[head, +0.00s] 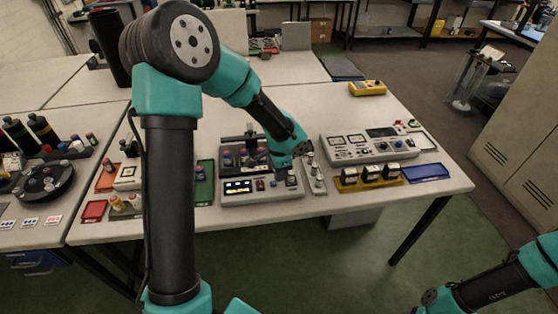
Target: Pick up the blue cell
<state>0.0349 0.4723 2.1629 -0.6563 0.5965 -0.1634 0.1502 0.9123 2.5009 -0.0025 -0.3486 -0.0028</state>
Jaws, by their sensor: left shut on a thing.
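My left gripper (299,151) is over the right part of a grey device with a lit display (238,187), by a narrow grey strip with several small knobs (316,174). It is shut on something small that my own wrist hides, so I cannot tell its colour. Several small cells with blue and red parts stand in a dark rack (243,158) at the back of the device, left of the gripper. I cannot tell which of them is the blue cell. My right arm shows at the bottom right, with its gripper out of view.
A grey instrument panel with dials (375,146) stands right of the gripper, with a yellow tray (369,183) and a blue tray (426,172) in front. Green (204,184) and red (94,211) trays lie left. The table behind the panel is mostly clear, with a yellow meter (367,88).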

